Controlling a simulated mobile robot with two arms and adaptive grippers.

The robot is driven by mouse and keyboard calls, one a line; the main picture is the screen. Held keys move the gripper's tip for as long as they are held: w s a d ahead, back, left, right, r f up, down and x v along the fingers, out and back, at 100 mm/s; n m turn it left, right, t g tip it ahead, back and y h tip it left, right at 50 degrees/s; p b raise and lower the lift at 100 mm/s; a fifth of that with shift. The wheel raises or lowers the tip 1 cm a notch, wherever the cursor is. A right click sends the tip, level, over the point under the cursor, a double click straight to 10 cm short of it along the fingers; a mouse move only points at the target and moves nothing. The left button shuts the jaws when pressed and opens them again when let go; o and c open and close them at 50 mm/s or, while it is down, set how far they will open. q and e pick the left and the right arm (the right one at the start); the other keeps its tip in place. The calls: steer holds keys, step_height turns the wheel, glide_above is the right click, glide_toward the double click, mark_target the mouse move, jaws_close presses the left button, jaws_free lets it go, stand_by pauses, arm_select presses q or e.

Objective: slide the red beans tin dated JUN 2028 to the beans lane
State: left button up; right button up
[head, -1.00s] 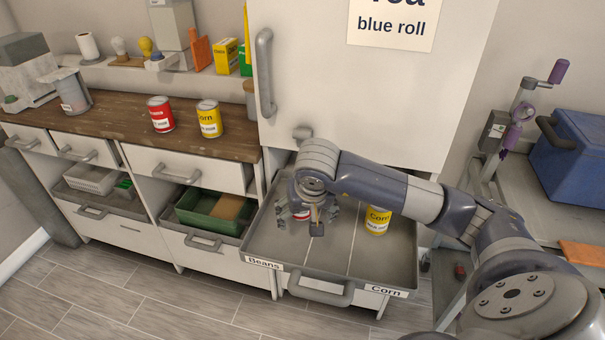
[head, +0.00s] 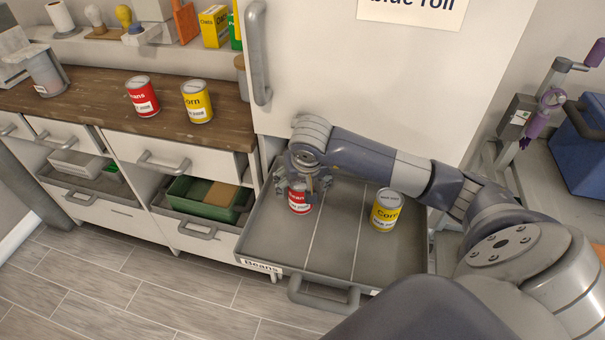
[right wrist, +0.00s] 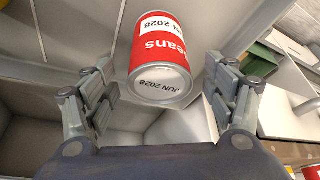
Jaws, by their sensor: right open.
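The red beans tin (head: 299,199) stands upright in the drawer tray (head: 336,238). It is in the left lane, behind the Beans label (head: 261,265), close to the left divider line. Its date, JUN 2028, reads clearly on the tin (right wrist: 160,62) in the right wrist view. My right gripper (head: 308,186) is open, just above and behind the tin's top. In the right wrist view the tin shows between and beyond the spread fingers (right wrist: 165,105), with gaps on both sides. My left gripper is not in view.
A yellow corn tin (head: 386,209) stands in the tray's right lane. The middle lane looks clear. Another red beans tin (head: 142,96) and a yellow corn tin (head: 197,101) stand on the wooden counter (head: 80,100). The tray handle (head: 322,294) sticks out in front.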

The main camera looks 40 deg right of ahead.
steer(key=x, duration=0.4)
steer(key=shift+w+f, duration=0.15)
steer(key=shift+f, duration=0.05)
steer(key=shift+w+d+f, duration=0.15)
steer(key=shift+f, duration=0.45)
steer(key=c, duration=1.5)
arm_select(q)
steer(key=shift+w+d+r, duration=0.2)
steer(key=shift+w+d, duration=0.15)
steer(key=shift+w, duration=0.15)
